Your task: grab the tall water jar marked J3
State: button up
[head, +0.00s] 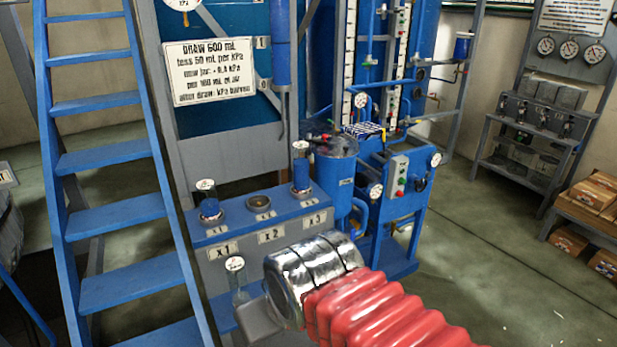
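Three clear jars with round white tags on top show in the head view. One jar (207,203) stands on the blue-topped bench at the x1 place, with dark blue liquid low in it. Another jar (301,170) stands at the x3 place and also holds blue liquid. A third, slim jar (238,277) is lower, in front of the bench, close to my gripper (256,312). The tags are too small to read, so I cannot tell which is J3. Only a grey part of my gripper shows; my arm hides the rest. I cannot tell whether it touches the slim jar.
The bench (267,214) has an empty-looking round socket (259,202) at x2. A blue ladder (108,160) stands at left. A blue tank (336,167) and pump unit stand behind. Open floor (490,260) lies to the right, with boxes (596,192) at its edge.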

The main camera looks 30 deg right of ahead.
aim_at(300, 149)
jog(key=k, duration=1.2)
jog(key=z, duration=0.65)
jog(key=i, duration=1.65)
jog(key=u, duration=0.7)
jog(key=i, duration=0.6)
jog(key=u, duration=0.35)
